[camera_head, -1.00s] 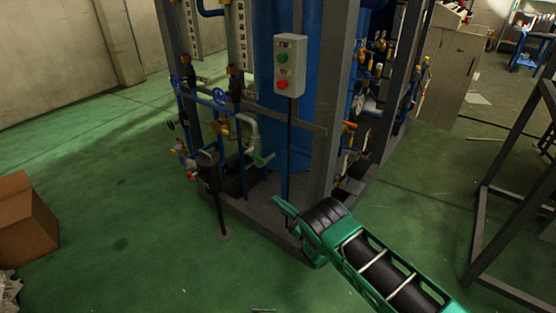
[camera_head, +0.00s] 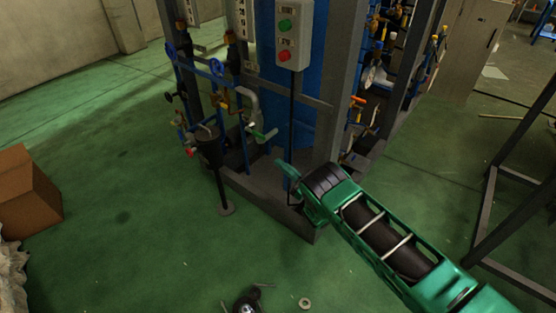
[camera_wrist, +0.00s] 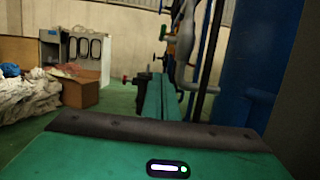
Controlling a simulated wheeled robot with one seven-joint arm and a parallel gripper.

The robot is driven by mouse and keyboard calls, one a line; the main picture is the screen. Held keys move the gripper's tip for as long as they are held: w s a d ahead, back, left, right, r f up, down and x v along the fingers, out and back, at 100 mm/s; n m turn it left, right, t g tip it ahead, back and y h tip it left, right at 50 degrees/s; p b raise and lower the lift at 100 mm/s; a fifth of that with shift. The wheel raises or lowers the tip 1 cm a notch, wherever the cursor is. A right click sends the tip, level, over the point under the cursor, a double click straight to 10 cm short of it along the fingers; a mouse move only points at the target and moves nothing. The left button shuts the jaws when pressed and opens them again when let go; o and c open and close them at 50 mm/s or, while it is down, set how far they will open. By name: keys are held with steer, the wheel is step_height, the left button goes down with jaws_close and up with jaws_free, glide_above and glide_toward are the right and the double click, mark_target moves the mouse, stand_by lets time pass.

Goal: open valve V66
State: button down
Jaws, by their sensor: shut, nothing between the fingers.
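The pipe rig on the skid holds several small valves, and no V66 label is legible, so I cannot tell which one it is. In the head view I see a blue handwheel (camera_head: 170,51), a blue valve (camera_head: 217,67), a red-handled fitting (camera_head: 190,152) and a green-ended handle (camera_head: 265,135) on a grey bent pipe (camera_head: 250,108). My gripper (camera_head: 281,166) is shut and empty, in front of the rig and lower right of the green-ended handle in the picture. Its closed green fingers (camera_wrist: 160,84) point toward the blurred pipes in the wrist view, with no visible contact.
A grey button box (camera_head: 286,38) stands on a post. A steel column (camera_head: 340,90) rises right of the post. A dark funnel-like stand (camera_head: 209,150) is at the rig's front left. A cardboard box (camera_head: 25,195) lies far left. Green floor between is clear; small items (camera_head: 250,300) lie at the bottom.

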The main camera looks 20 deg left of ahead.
mark_target(255, 133)
steer(key=w+a+r, duration=0.3)
steer(key=a+r, duration=0.3)
steer(key=a, duration=0.1)
steer(key=shift+a, duration=0.3)
stand_by(0.3)
steer(key=shift+w+d, duration=0.1)
steer(key=shift+d, duration=0.05)
